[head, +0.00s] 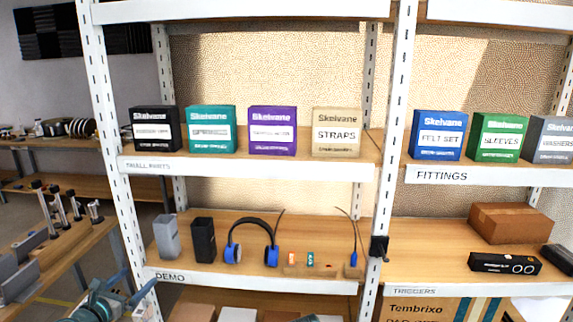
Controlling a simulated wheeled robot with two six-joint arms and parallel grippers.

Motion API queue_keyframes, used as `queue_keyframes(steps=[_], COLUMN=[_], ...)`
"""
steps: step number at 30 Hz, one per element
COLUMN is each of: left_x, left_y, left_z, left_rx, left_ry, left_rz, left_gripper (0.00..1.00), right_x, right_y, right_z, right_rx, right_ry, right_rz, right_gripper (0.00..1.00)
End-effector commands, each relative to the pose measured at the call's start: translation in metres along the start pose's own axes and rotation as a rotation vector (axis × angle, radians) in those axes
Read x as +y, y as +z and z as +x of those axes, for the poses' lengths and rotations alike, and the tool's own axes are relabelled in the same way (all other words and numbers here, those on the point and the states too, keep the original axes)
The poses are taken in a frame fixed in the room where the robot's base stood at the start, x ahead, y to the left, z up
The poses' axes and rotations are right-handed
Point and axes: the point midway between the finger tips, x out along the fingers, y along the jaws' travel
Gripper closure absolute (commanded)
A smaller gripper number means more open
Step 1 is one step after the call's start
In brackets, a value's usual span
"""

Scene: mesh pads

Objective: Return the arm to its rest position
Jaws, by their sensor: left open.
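My left gripper (122,291) is low at the left of the head view, in front of the shelf's left post and the lower-left corner of the DEMO shelf. It is open, and I see nothing held in it. Its arm is cut off by the bottom edge. My right gripper does not show clearly anywhere in the view.
The rack's left post (117,170) stands close to my left gripper. The DEMO shelf (205,277) bears two speaker-like boxes (203,239), blue headphones (251,241) and small items. Boxes (272,132) line the shelf above. A workbench (60,250) is at far left.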

Motion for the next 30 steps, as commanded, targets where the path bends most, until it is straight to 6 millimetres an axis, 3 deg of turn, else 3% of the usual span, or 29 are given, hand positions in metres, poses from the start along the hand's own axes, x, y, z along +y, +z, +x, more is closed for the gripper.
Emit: queue_keyframes(steps=[5, 11, 14, 17, 21, 24, 27, 30], left_x=[-0.039, -0.102, -0.147, -0.207, -0.290, -0.334, -0.364, -0.382], left_y=[-0.006, -0.020, -0.032, -0.051, -0.086, -0.109, -0.128, -0.140], left_z=[0.013, 0.030, 0.036, 0.037, 0.020, -0.002, -0.027, -0.050], left_rx=[0.043, 0.105, 0.137, 0.162, 0.155, 0.115, 0.052, -0.023], left_ry=[-0.093, -0.264, -0.396, -0.590, -0.929, -1.181, -1.433, -1.667], left_rz=[0.137, 0.389, 0.576, 0.837, 1.274, 1.572, 1.846, 2.073], left_gripper=[0.00, 0.00, 0.00, 0.00, 0.00, 0.00, 0.00, 0.00], right_x=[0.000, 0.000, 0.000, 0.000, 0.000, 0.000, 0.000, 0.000], right_y=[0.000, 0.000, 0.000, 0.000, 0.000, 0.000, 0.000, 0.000], right_z=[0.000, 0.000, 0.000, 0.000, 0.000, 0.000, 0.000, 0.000], right_rx=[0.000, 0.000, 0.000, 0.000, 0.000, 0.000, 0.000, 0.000], right_ry=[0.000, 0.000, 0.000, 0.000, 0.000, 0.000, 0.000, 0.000], right_rz=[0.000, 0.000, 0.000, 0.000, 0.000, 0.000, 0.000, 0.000], right_gripper=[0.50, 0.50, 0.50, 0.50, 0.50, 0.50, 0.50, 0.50])
